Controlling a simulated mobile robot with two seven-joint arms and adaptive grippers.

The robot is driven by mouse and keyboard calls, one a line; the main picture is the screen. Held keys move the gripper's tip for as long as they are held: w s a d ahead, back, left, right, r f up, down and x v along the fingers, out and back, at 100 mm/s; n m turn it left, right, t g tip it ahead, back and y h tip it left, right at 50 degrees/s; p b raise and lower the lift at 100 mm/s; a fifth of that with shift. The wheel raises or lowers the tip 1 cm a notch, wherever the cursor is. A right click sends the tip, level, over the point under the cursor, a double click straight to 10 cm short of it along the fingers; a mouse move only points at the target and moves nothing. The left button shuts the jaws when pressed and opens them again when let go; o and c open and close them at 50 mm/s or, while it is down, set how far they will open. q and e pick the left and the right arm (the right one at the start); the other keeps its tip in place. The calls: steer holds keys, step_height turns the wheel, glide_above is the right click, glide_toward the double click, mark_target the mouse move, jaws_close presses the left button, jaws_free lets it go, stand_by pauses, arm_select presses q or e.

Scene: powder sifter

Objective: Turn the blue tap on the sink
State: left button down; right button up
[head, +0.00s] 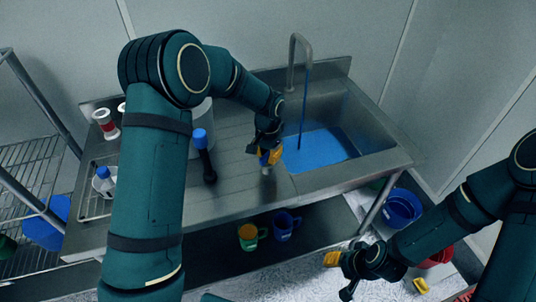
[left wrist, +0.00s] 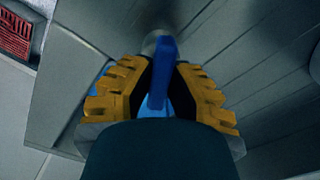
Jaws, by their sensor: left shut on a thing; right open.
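The metal sink (head: 378,138) is set into the right part of the steel counter, with blue liquid (head: 322,151) in its basin. A thin blue stream (head: 304,105) runs down from the curved spout (head: 291,60). My left gripper (head: 270,156) is at the counter's front, just left of the basin, above a short metal stub (head: 266,171). In the left wrist view, the blue tap handle (left wrist: 162,70) stands between the yellow fingers of my left gripper (left wrist: 160,95), which is shut on it. My right gripper (head: 377,272) is open and empty, low in front of the counter.
A dark bottle with a blue cap (head: 204,155) stands on the drainboard left of my left gripper. A green mug (head: 248,236) and a blue mug (head: 283,226) are on the lower shelf. A blue bucket (head: 402,208) and a red container (head: 437,257) are on the right.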

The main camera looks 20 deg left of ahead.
mark_target(268, 154)
arm_select(q)
steer(key=shift+s+f+m, duration=0.1)
steer(key=shift+m, duration=0.3)
steer(key=c, duration=0.9)
jaws_free()
step_height(268, 154, up, 12)
steer(key=shift+r, duration=0.1)
